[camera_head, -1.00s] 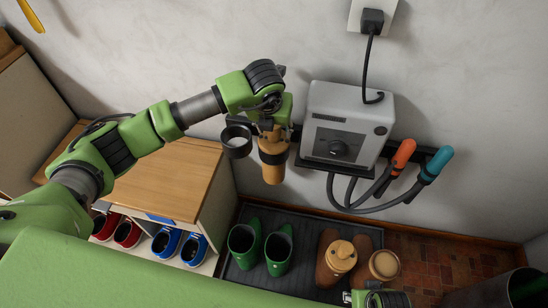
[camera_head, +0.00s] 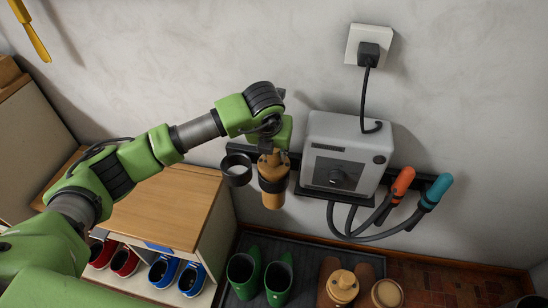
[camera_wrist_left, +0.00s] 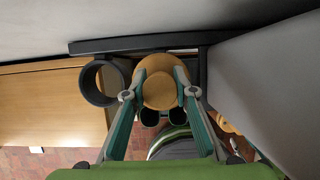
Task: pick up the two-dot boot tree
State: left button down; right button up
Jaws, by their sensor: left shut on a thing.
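My left gripper (camera_head: 270,151) is shut on the top of a wooden boot tree (camera_head: 272,201), which hangs upright within a black ring on the wall rail. Its lower end shows below the ring. In the left wrist view, the boot tree's round wooden top (camera_wrist_left: 159,88) sits between the two fingers. I cannot make out dots on it. Another wooden boot tree with a knob (camera_head: 343,284) stands in brown footwear on the floor mat, with a round wooden top (camera_head: 387,292) beside it. My right gripper is not in view.
An empty black ring (camera_head: 236,169) is just left of the held boot tree. A grey dryer box (camera_head: 345,155) with hoses and orange (camera_head: 403,180) and teal (camera_head: 437,189) nozzles is close on the right. A wooden-topped shoe bench (camera_head: 165,205) and green boots (camera_head: 278,281) are below.

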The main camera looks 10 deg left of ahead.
pick_arm(q)
notch_tip(320, 180, up, 26)
jog(key=p, duration=0.2)
jog(key=c, duration=2.4)
grip_release()
jog(key=shift+c, duration=0.2)
jog(key=c, duration=0.4)
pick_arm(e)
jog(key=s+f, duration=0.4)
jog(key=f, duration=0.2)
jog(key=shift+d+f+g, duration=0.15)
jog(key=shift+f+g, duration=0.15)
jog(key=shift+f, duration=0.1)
